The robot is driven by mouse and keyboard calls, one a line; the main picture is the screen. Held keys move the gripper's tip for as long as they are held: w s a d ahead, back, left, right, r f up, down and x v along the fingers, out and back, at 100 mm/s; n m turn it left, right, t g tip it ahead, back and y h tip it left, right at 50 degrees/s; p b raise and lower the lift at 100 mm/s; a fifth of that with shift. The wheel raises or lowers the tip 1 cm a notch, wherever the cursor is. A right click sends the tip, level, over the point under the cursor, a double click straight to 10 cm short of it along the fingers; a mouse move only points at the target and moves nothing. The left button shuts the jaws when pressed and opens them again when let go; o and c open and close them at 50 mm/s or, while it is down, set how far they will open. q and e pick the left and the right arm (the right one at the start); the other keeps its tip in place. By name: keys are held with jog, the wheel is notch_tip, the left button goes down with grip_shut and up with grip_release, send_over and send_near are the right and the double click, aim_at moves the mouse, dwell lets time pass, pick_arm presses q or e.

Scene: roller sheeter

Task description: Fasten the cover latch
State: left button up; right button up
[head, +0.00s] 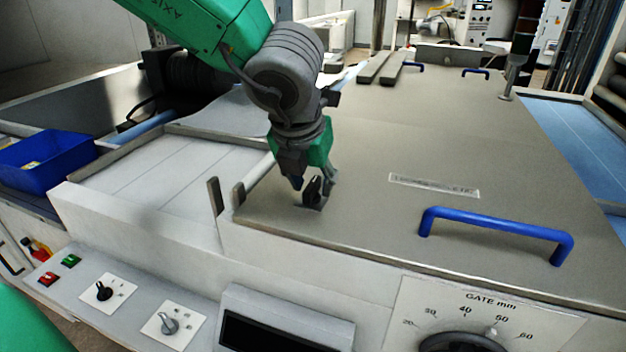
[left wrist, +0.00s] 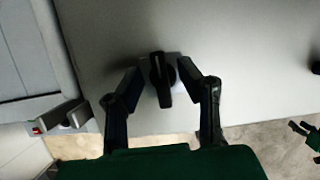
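The cover latch is a small black turn handle (head: 312,190) on the front left corner of the grey cover (head: 400,140). In the left wrist view the latch (left wrist: 161,82) stands between my two fingers, its long side running roughly up and down the picture. My left gripper (head: 316,188) is open, pointing down at the cover, with one finger on each side of the latch. A narrow gap shows on both sides in the left wrist view (left wrist: 162,74). A green and black gripper, seemingly my right one (left wrist: 302,132), shows small at the right edge; its finger state is unclear.
A blue bar handle (head: 497,227) rises from the cover to the right. Two upright metal tabs (head: 216,196) stand left of the latch. A control panel with knobs (head: 168,323) lies in front. A blue bin (head: 45,162) stands at far left.

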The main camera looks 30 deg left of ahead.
pick_arm(q)
jog(key=v, duration=1.2)
jog(key=shift+f, duration=0.1)
dwell(0.4)
